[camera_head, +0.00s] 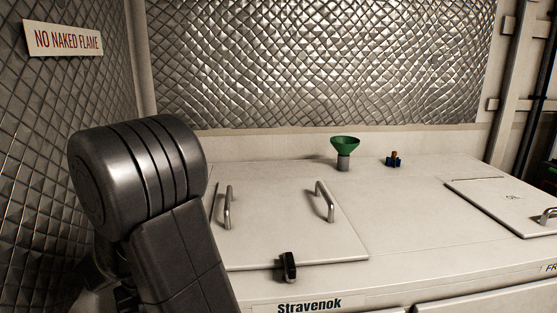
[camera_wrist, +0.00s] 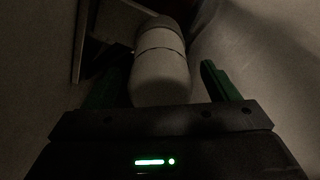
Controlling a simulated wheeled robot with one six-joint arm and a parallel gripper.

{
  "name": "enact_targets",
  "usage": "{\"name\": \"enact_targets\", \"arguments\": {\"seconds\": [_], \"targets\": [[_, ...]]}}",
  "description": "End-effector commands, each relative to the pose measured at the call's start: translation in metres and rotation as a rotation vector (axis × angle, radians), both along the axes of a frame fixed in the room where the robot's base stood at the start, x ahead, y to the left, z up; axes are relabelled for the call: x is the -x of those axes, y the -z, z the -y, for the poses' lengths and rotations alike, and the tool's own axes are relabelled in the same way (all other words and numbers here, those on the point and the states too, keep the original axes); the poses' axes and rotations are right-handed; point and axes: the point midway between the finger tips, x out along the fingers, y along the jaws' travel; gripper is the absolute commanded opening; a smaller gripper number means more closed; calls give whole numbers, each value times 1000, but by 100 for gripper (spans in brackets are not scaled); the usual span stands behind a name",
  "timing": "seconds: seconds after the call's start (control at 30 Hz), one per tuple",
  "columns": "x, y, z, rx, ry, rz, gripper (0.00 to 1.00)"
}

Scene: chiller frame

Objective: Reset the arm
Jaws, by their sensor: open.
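My arm rises large and dark at the left of the head view, folded at a thick rounded joint. My gripper is outside the head view. In the dim wrist view my gripper (camera_wrist: 161,68) shows two green fingers spread wide apart. A pale rounded cylinder shows between and beyond the fingers. I cannot tell what it is or how far off it lies. A gap shows between it and the right finger; on the left, the dark makes the gap hard to judge.
A white chiller top holds a closed lid (camera_head: 285,235) with two metal handles and a black latch (camera_head: 289,266). Another lid (camera_head: 500,205) lies right. Quilted metal walls stand behind and left.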

Motion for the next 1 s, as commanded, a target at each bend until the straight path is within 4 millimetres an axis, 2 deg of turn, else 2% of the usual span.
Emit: {"name": "enact_targets", "arguments": {"seconds": [0.07, 0.6, 1.0], "targets": [[-1, 18, 0, 4, 0, -3, 81], [-1, 15, -2, 0, -320, 0, 81], [-1, 15, -2, 0, -359, 0, 81]]}}
